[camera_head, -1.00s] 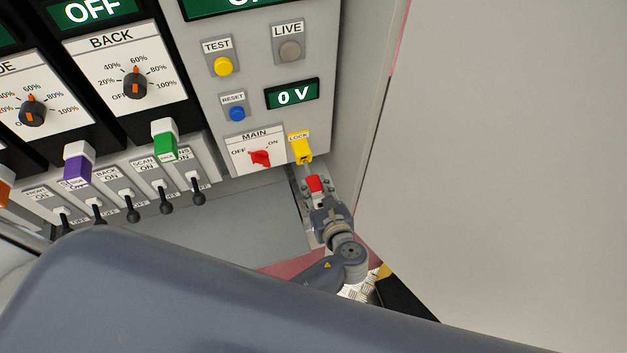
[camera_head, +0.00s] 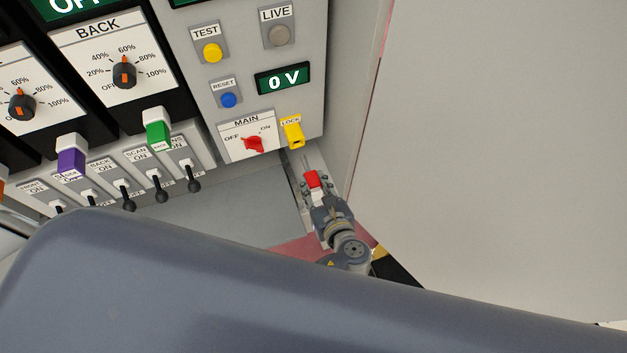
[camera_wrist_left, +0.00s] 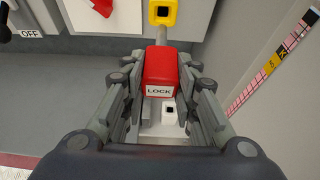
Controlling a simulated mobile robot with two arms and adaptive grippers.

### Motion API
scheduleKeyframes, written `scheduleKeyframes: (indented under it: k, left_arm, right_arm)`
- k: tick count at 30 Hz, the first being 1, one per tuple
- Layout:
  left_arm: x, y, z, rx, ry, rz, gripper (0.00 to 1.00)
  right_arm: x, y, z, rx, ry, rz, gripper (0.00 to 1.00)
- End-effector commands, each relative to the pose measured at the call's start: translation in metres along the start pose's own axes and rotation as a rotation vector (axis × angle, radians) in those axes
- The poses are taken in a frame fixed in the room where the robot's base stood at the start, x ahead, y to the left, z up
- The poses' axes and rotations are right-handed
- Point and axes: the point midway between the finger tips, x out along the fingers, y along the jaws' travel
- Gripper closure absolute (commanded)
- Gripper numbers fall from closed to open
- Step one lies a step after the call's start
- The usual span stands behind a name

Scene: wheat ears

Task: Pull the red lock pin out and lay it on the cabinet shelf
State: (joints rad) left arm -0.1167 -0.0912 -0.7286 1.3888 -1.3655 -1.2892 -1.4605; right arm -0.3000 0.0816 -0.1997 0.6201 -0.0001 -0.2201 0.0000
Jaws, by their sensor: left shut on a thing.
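The red lock pin (camera_head: 312,179) is gripped in my left gripper (camera_head: 317,187), below the yellow lock socket (camera_head: 293,133). Its bare metal shaft points up toward the socket, and in the head view the tip is clear of it. In the left wrist view, the pin's red head (camera_wrist_left: 161,68), labelled LOCK, sits between the two fingers (camera_wrist_left: 160,85), with the yellow socket (camera_wrist_left: 162,12) just beyond the shaft. The grey cabinet shelf (camera_head: 225,205) lies to the left of the gripper. My right gripper is not in view.
The red main switch (camera_head: 253,144) and a row of black toggle levers (camera_head: 157,185) stick out of the panel at left. A large pale panel (camera_head: 490,150) stands close on the right. A small white block with a dark hole (camera_wrist_left: 168,110) shows beneath the pin.

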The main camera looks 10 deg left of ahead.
Motion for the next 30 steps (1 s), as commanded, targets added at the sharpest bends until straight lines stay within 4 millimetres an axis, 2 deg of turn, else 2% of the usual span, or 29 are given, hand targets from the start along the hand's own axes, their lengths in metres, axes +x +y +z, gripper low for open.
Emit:
scheduleKeyframes:
  k: [21, 30]
  left_arm:
    - [-0.041, 0.0, -0.016, 0.001, 0.001, -0.002, 1.0]
    - [-0.044, 0.0, -0.018, 0.0, -0.001, -0.001, 1.0]
  right_arm:
    - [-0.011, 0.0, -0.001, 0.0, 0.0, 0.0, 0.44]
    - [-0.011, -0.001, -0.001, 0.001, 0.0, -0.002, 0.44]
